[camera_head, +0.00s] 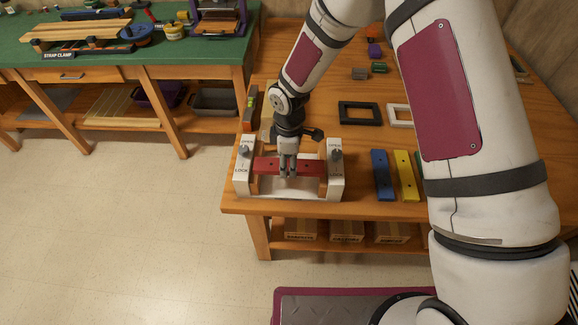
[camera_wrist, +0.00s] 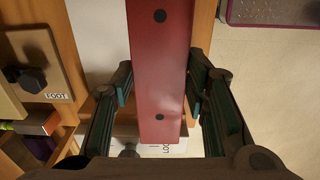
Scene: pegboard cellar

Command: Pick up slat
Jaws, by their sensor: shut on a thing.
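A red slat (camera_head: 267,166) with dark holes lies level across the white-and-wood fixture (camera_head: 247,183), between its two end blocks. My gripper (camera_head: 288,172) points down at the slat's middle, with its fingers around it. In the wrist view the red slat (camera_wrist: 160,62) runs between the two fingers of my gripper (camera_wrist: 161,86), which are shut on its sides. Each end block has a dark knob with OPEN and LOCK marks. I cannot tell whether the slat touches the fixture or is slightly raised.
A blue slat (camera_head: 380,175) and a yellow slat (camera_head: 407,175) lie right of the fixture. A black frame (camera_head: 358,112) and a white frame (camera_head: 398,115) lie behind. A green-topped bench (camera_head: 185,55) stands at the left. The floor between the benches is clear.

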